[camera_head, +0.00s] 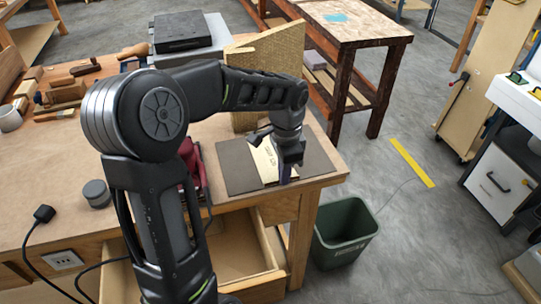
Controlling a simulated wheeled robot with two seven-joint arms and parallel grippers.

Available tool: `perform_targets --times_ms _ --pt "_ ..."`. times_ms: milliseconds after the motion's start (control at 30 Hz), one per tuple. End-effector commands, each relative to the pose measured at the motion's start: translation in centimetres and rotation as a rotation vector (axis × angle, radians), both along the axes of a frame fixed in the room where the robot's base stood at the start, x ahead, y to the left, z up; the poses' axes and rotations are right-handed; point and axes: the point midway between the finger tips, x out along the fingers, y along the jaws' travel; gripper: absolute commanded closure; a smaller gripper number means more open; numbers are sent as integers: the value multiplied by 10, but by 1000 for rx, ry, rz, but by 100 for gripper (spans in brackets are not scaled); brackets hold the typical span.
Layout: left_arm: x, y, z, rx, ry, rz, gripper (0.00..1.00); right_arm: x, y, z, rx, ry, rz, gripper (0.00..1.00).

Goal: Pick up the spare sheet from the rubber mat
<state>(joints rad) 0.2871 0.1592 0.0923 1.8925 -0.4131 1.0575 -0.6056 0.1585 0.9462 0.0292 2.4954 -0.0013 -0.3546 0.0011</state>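The rubber mat (238,172) is a dark grey rectangle lying flat near the right end of the wooden workbench. A pale cream sheet (263,160) with small dark markings lies on the mat, or just over it; I cannot tell whether it touches. My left gripper (287,174) points down over the mat, at the right side of the sheet, and overlaps part of it in the picture. Its fingertips are small and dark, so their opening and any contact with the sheet cannot be made out. My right gripper is not in view.
A tan board (262,62) stands upright behind the mat. A dark red object (193,165) and a grey round container (97,193) are on the bench. An open drawer (235,245) juts out below. A green bin (344,230) stands on the floor at the right.

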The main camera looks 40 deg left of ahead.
Motion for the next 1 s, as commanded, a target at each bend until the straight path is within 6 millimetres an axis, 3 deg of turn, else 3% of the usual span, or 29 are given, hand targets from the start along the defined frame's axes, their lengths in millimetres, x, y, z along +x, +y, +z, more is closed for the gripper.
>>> perform_targets --times_ms 733,1000 --pt "0 0 2 0 -1 0 100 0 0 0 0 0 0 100" --pt "1 0 35 1 -4 1 100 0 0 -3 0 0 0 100"
